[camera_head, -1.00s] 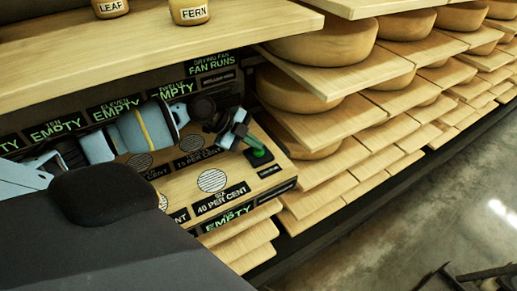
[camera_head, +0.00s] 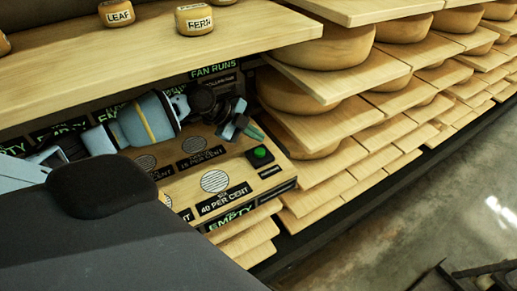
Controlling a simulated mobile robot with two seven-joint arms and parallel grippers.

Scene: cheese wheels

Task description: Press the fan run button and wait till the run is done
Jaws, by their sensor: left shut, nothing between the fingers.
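The green fan run button (camera_head: 260,153) sits on a black square base at the right end of the wooden control board (camera_head: 180,190). My left gripper (camera_head: 252,133) is shut and empty, just behind and slightly left of the button. A gap shows between its green-tipped fingers and the button, so they look apart. A sign reading "FAN RUNS" (camera_head: 214,69) is lit green on the dark back panel. The line above it is cut off by the shelf. My right gripper is not in view.
Wooden shelves with cheese wheels (camera_head: 325,45) stand close on the right. Round vents (camera_head: 214,181) and percent labels lie on the board. Open floor (camera_head: 440,215) is at lower right.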

